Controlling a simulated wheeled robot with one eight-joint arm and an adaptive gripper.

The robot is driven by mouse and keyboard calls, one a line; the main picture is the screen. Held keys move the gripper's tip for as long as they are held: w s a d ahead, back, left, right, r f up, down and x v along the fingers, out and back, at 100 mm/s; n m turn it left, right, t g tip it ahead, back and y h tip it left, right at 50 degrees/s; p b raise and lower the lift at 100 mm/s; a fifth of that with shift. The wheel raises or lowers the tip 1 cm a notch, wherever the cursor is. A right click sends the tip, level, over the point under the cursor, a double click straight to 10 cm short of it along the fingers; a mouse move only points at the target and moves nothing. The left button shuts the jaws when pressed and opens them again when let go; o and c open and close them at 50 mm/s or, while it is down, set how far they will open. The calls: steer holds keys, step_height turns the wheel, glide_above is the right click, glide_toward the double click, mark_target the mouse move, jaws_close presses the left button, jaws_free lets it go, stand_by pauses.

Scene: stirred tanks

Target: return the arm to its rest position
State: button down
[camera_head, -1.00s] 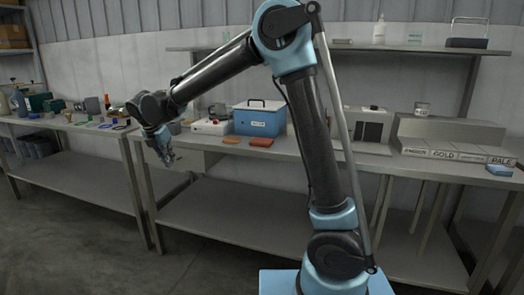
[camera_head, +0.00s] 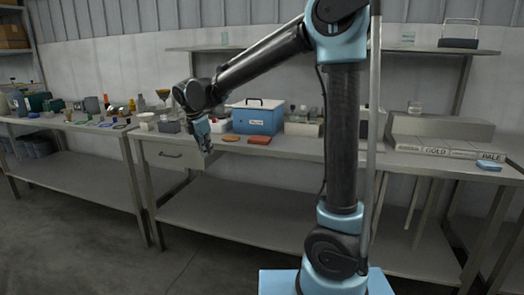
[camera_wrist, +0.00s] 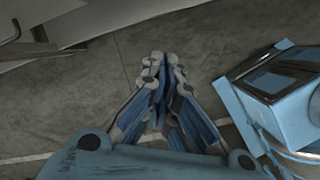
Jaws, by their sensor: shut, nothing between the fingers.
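My gripper (camera_head: 207,150) hangs from the bent arm in front of the bench, fingers pointing down, left of the arm's upright link in the head view. It is empty. In the wrist view my gripper (camera_wrist: 163,62) has its fingertips together, above bare grey floor. The light blue part at the right of the wrist view is my own base.
A blue box (camera_head: 258,117) with a black handle stands on the bench behind the gripper. A brown-red block (camera_head: 257,140) and an orange piece (camera_head: 230,138) lie in front of it. A blue block (camera_head: 489,165) lies at the right. The floor (camera_head: 90,240) at left is clear.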

steer(key=s+d+m, duration=0.3)
steer(key=d+m, duration=0.1)
steer(key=d, duration=0.5)
steer(key=s+d+f+m+g, duration=0.15)
steer(key=d+m, duration=0.25)
steer(key=d, duration=0.5)
steer(key=s+d+m, duration=0.3)
steer(key=d+m, duration=0.2)
steer(key=d, duration=0.5)
steer(key=s+d+f+m+y, duration=0.1)
steer(key=s+d+f+m, duration=1.1)
steer(key=s, duration=0.4)
steer(key=shift+d+m, duration=0.3)
steer(key=shift+m, duration=0.4)
steer(key=shift+w+f, duration=0.25)
steer(key=shift+w, duration=0.15)
